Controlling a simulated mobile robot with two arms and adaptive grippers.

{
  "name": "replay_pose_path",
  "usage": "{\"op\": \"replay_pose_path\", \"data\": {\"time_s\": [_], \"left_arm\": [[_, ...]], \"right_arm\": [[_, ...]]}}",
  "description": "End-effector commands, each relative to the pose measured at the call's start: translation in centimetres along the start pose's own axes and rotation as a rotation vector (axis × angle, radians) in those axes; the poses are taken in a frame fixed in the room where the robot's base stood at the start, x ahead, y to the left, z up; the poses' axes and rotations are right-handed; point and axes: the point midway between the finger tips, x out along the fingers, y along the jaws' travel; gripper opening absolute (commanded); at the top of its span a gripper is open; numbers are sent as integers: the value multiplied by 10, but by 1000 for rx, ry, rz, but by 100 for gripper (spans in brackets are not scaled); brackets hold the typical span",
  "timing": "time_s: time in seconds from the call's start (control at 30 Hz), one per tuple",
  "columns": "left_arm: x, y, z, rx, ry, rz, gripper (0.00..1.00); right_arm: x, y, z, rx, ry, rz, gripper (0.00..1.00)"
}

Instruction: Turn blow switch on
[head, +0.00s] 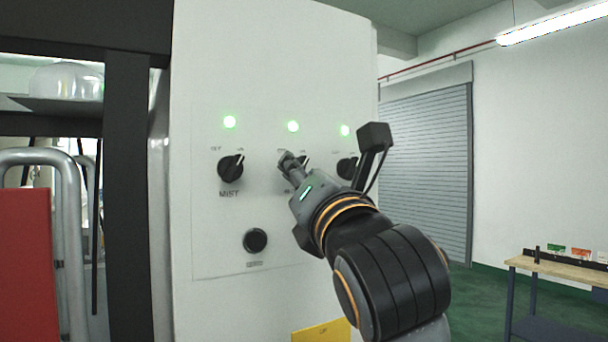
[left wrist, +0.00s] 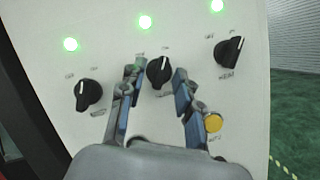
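A white panel (head: 208,250) carries three black rotary switches in a row, each under a lit green lamp. The left switch (head: 230,168) is labelled MIST and its pointer tilts up and right. The middle switch (head: 304,163) is partly covered by my left gripper (head: 291,162); its label is too hidden to read. The right switch (head: 347,168) is partly behind my arm. In the left wrist view my left gripper (left wrist: 157,73) is open, its fingers on either side of the middle switch (left wrist: 159,71). I cannot tell whether they touch it. My right gripper is not visible.
A yellow sign (head: 320,332) is lower on the panel. A dark frame post (head: 126,190) stands at the left. A roller door (head: 428,165) and workbench (head: 555,267) are at the right, with open green floor.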

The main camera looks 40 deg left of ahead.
Motion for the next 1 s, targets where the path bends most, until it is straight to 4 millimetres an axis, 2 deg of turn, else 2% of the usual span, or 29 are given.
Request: {"op": "replay_pose_path", "data": {"time_s": [0.27,0.7,0.83,1.0], "left_arm": [[2,2,3,-2,3,-1,33],[27,41,63,-2,1,0,33],[32,47,74,0,2,-1,33],[34,50,78,1,2,-1,33]], "right_arm": [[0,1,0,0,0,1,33],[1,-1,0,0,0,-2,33],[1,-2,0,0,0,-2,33],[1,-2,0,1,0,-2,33]]}}
